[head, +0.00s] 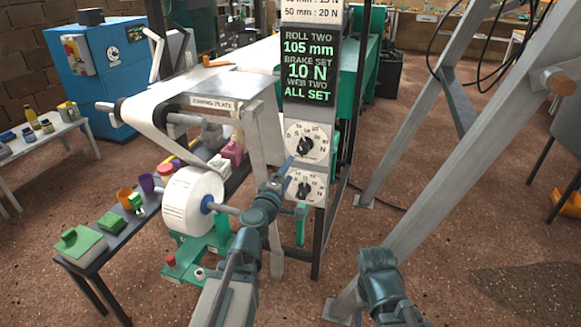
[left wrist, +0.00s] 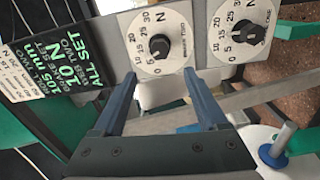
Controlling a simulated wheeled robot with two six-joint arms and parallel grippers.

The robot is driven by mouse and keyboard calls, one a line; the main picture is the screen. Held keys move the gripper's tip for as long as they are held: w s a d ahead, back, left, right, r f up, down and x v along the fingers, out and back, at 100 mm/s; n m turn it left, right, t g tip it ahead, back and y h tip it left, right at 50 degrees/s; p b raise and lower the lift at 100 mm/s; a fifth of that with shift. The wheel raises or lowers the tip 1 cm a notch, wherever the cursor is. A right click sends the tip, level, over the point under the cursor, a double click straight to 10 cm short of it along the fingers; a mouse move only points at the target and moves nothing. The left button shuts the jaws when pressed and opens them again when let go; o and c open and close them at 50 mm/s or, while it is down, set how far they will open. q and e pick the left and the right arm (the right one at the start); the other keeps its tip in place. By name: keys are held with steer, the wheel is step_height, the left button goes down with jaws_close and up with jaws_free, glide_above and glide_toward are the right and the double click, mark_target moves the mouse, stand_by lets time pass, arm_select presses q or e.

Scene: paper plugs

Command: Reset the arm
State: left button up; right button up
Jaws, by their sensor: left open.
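My left gripper (head: 287,172) is in front of the machine's dial panel in the head view. Its two blue fingers are apart and empty in the left wrist view (left wrist: 160,82). The upper dial (head: 307,145) and lower dial (head: 305,187) are white plates with black knobs. In the left wrist view, one dial (left wrist: 160,45) lies just beyond the fingertips and the other dial (left wrist: 241,30) is to its right. No contact with a knob shows. At the bottom of the head view a teal link of my right arm shows, without gripper fingers.
A black display (head: 309,70) reads roll two 105 mm, brake set 10 N, web two all set. A white roll (head: 194,201) sits on a spindle beside my left arm. A dark bench (head: 115,222) holds small coloured items. A grey slanted frame (head: 440,160) stands at right.

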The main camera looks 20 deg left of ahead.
stand_by(0.4)
arm_select(q)
steer(key=s+d+f+m+g+h, duration=0.45)
steer(key=d+f+m, duration=0.2)
steer(key=d, duration=0.45)
steer(key=s+d+f+m+g+h, duration=0.3)
steer(key=s+d+f+m+g, duration=0.15)
steer(key=d+m, duration=0.5)
steer(key=s+a+f+m+g+y, duration=0.35)
steer(key=s+f+g+y, duration=0.65)
steer(key=s, duration=0.5)
step_height(320, 180, up, 32)
steer(key=s+p, duration=0.1)
steer(key=p, duration=3.1)
steer(key=shift+a+f+m+t+p, duration=0.2)
steer(key=shift+m+t+p, duration=0.1)
steer(key=shift+m+t, duration=0.1)
